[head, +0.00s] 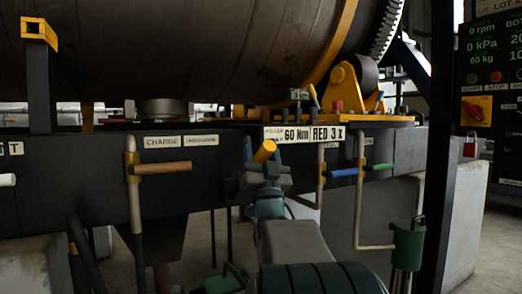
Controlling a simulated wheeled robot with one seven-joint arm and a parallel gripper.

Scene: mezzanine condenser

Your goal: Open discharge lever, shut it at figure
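A lever with an orange-brown horizontal grip (163,168) hangs on the dark frame at left. A white CHARGE plate (162,142) is above it, and a smaller plate (200,140) beside that seems to read DISCHARGE. My gripper (267,170) is at mid-frame, pointing away, to the right of that lever and apart from it. A short yellow cylinder (264,151) shows at its fingertips. Whether the fingers hold the cylinder or it lies behind them cannot be told. The control panel (493,60) at right shows 0 rpm, 0 kPa and 60 kg.
A blue grip (342,173) and a green grip (378,167) are on pipes right of my gripper. A white grip (6,180) is at far left. The large drum (190,45) lies above. A dark post (438,140) stands at right.

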